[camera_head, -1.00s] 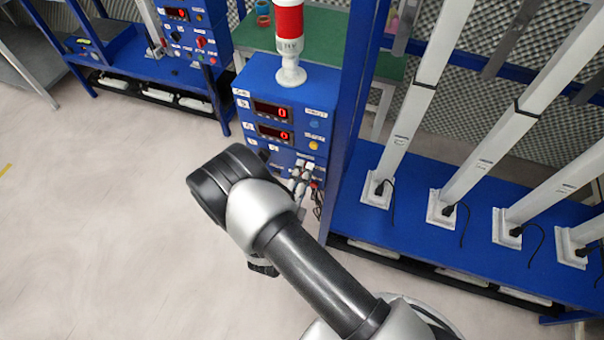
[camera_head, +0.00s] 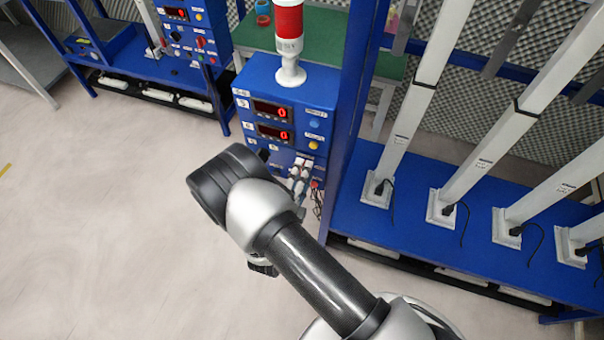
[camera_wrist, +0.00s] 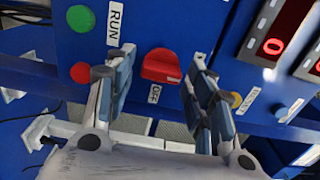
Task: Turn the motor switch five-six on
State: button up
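A blue control box (camera_head: 285,90) with two red "0" displays stands in the middle of the head view; a small label at its upper left seems to read 5-6. In the wrist view a red rotary switch knob (camera_wrist: 161,66) sits on the blue panel, with an OFF label below it and a RUN label to its left. My gripper (camera_wrist: 163,78) is open, with one finger on each side of the knob. I cannot tell whether the fingers touch it. In the head view my arm hides the lower part of the box.
A green button (camera_wrist: 80,18) and a red button (camera_wrist: 80,72) are left of the knob, and a yellow one (camera_wrist: 236,99) is right of it. A red and white signal tower (camera_head: 290,40) stands on the box. A blue rack (camera_head: 480,225) with white posts is at right. Floor at left is clear.

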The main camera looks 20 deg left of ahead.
jog(key=shift+o, duration=0.2)
jog(key=s, duration=1.2)
jog(key=shift+a, duration=0.45)
